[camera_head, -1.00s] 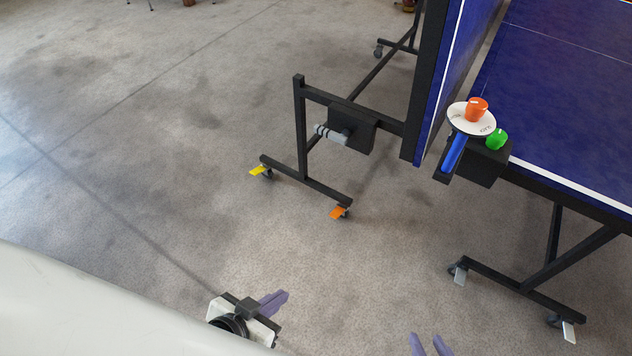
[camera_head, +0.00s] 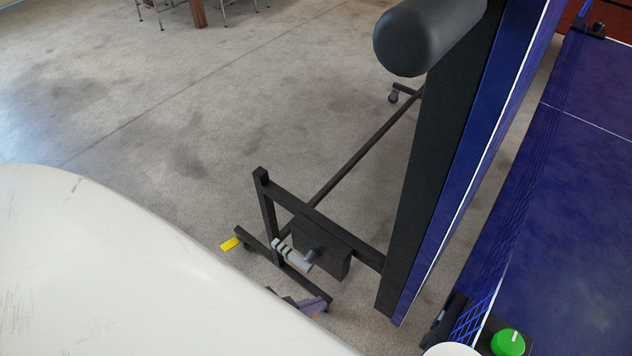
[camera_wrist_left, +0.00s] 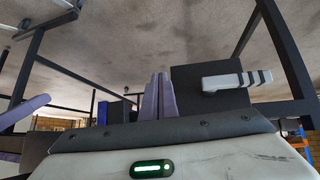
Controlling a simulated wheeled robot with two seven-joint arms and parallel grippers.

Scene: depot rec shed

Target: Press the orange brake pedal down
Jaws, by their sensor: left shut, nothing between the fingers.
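I cannot make out the orange brake pedal in either current view. The dark lower frame bar by the table's near foot runs down to my left gripper (camera_head: 312,306), which covers its end in the head view. My left gripper's purple fingers are together and empty. In the left wrist view the shut fingers (camera_wrist_left: 158,98) point toward a dark box (camera_wrist_left: 207,100) on the table frame. A yellow pedal (camera_head: 230,243) shows on the bar's other end. A purple finger-like part (camera_wrist_left: 25,112), likely my right gripper, shows at the left edge of the wrist view.
A grey ridged handle (camera_head: 292,254) sticks out from the dark box, close to my left gripper. The upright blue table half (camera_head: 450,190) stands to the right, with a dark grey roller (camera_head: 425,37) above.

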